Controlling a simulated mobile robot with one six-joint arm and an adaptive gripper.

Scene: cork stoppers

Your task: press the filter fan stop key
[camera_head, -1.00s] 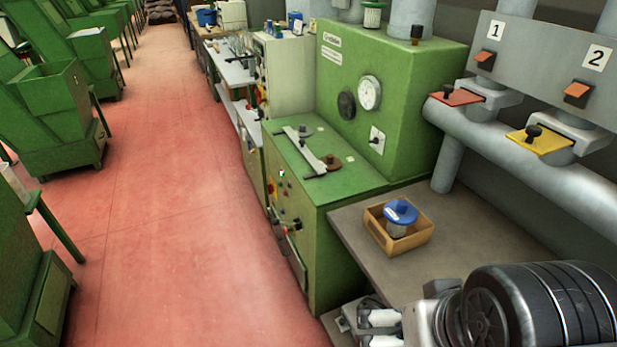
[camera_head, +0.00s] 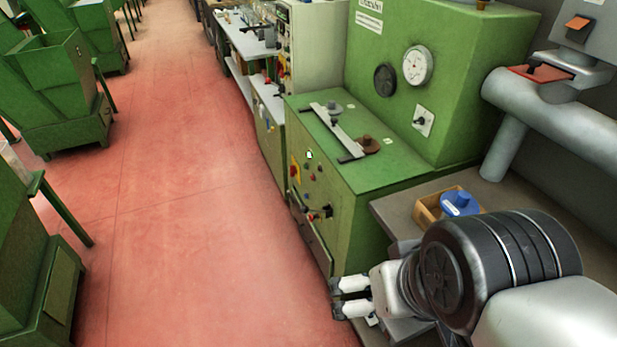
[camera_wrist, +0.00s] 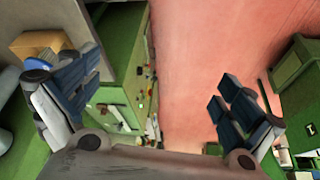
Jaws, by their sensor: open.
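A green machine (camera_head: 340,205) stands at the middle right, with small controls on its front face. Among them are a red and yellow switch (camera_head: 295,171), a small white plate (camera_head: 309,155) and several small round buttons. Their labels are too small to read, so I cannot tell which one is the filter fan stop key. My gripper (camera_head: 337,298) is in front of and below this face, apart from it. In the wrist view my gripper (camera_wrist: 155,102) has its fingers wide apart with nothing between them. The machine's front shows small and blurred there.
A wooden box (camera_head: 429,208) with a blue-lidded jar (camera_head: 460,202) sits on a grey bench beside my arm. A metal bar (camera_head: 338,132) lies on the machine top. Grey pipes (camera_head: 560,125) run at the right.

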